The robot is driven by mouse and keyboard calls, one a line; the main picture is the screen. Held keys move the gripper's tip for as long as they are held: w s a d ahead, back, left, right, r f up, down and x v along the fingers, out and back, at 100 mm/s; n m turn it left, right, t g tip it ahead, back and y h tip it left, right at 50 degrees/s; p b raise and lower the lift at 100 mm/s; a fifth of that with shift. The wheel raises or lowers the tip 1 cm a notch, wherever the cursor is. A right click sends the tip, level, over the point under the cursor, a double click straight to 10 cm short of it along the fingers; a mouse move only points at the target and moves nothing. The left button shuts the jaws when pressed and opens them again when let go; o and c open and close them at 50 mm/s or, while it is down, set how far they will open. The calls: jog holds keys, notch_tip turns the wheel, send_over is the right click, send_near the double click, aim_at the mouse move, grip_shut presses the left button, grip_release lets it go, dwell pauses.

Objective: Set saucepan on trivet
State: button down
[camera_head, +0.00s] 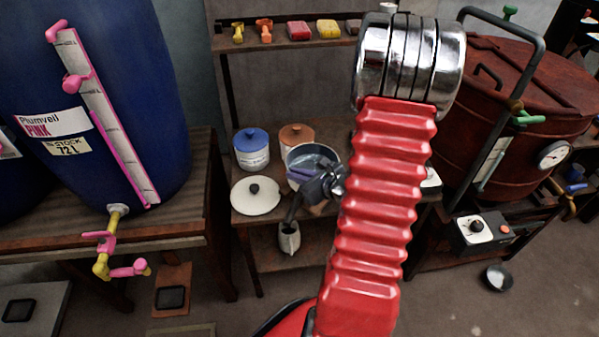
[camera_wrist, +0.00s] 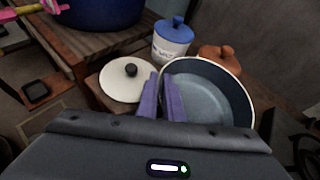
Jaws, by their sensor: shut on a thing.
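The saucepan (camera_head: 318,158) is a round pan with a grey-blue inside, at the middle shelf unit. In the wrist view the saucepan (camera_wrist: 212,97) fills the right of centre, its open top facing up. My gripper (camera_head: 299,175) is at its near left side, and its purple fingers (camera_wrist: 161,95) are shut on the saucepan by its side. The fingers and wrist hide the exact grip spot and any handle. I cannot tell whether the pan's base touches the shelf. I cannot make out a trivet in either view.
A white lid (camera_head: 255,196) with a black knob lies left of the pan. A blue-lidded jar (camera_head: 251,150) and an orange-lidded pot (camera_head: 297,137) stand behind. A large blue vat (camera_head: 150,100) is at left, a red-brown vat (camera_head: 540,90) at right. A small jug (camera_head: 289,240) is below.

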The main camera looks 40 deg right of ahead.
jog(key=shift+f, duration=1.95)
jog(key=c, duration=1.9)
grip_release()
jog(key=shift+f, duration=0.15)
jog(key=v, duration=1.2)
